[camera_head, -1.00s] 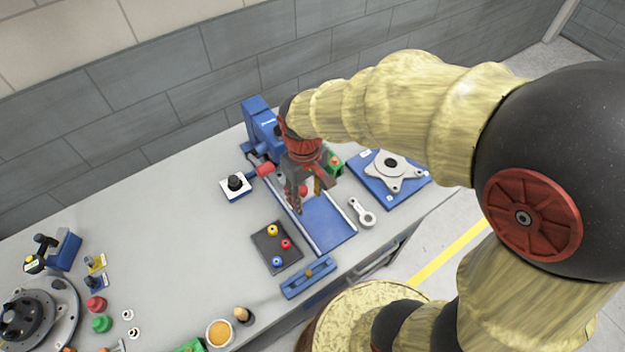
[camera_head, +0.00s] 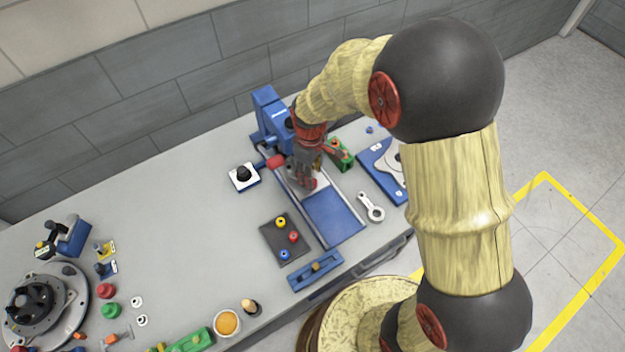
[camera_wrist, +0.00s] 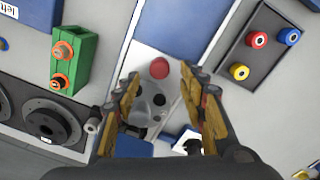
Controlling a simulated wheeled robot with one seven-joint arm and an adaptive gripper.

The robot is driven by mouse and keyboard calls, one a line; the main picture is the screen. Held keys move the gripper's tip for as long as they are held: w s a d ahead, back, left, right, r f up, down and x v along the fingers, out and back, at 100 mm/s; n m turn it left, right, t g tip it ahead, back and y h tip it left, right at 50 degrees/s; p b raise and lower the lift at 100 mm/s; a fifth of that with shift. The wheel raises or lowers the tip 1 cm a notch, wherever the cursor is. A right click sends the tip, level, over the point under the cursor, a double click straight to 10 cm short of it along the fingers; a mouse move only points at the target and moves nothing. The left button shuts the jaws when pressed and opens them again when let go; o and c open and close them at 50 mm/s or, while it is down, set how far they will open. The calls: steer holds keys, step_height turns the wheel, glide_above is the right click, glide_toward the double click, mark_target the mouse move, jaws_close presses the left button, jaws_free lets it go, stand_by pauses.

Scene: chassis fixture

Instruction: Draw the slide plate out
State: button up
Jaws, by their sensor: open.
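The slide unit has a blue bed (camera_head: 335,214) between two pale rails on the bench. In the wrist view its light plate (camera_wrist: 143,57) lies between the rails with an upright red knob (camera_wrist: 160,68) on it. A grey part (camera_wrist: 150,98) with dark holes shows beside the knob. My gripper (camera_head: 309,184) is over the back end of the slide, pointing down. In the wrist view my gripper (camera_wrist: 166,92) is open, its fingers on either side of the grey part, with the knob just beyond the fingertips. Whether the fingers touch anything, I cannot tell.
A blue press (camera_head: 268,112) stands behind the slide. A green block (camera_head: 340,154), a blue fixture (camera_head: 378,172) and a wrench-like link (camera_head: 371,207) are to the right. A dark tray (camera_head: 281,240) with coloured knobs is to the left. A blue bar (camera_head: 316,270) lies in front.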

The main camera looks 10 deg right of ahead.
steer(key=shift+w+f, duration=0.1)
steer(key=shift+f, duration=2)
jaws_close()
